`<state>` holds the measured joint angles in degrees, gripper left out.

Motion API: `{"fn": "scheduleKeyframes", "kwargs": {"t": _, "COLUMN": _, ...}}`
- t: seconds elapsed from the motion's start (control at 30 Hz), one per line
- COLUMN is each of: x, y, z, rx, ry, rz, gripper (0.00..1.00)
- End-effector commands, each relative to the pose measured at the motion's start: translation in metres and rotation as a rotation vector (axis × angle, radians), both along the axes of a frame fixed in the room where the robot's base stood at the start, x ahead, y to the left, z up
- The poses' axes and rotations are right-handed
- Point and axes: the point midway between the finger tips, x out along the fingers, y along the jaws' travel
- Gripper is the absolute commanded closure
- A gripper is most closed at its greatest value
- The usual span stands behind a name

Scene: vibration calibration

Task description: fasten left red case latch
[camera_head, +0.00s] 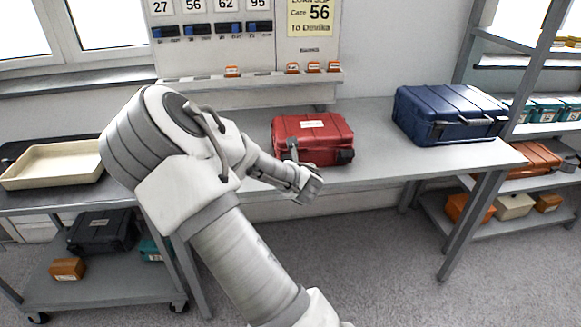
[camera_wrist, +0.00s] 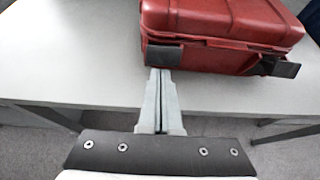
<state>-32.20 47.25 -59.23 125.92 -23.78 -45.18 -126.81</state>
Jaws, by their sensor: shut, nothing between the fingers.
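The red case (camera_head: 320,128) sits closed on the grey bench, and its front shows in the wrist view (camera_wrist: 225,22). The left latch (camera_wrist: 164,54) is a dark plate at the left of the case front. It looks close to upright against the case; I cannot tell if it is fully seated. The right latch (camera_wrist: 284,68) is dark and sticks out from the case front. My gripper (camera_wrist: 160,73) is shut and empty, its tips at the lower edge of the left latch, touching or nearly so. In the head view my gripper (camera_head: 292,152) is at the case front.
A blue case (camera_head: 440,112) stands to the right on the bench (camera_head: 385,165). A beige tray (camera_head: 50,165) lies on a cart at the left. A panel with number cards (camera_head: 215,45) stands behind. The bench between the two cases is clear.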

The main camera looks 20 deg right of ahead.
Motion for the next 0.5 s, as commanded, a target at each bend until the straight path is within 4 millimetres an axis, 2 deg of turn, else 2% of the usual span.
{"fn": "scheduleKeyframes", "kwargs": {"t": 0.5, "x": 0.0008, "y": -0.0008, "z": 0.008, "rx": 0.023, "ry": 0.075, "rz": -0.001, "gripper": 1.0}}
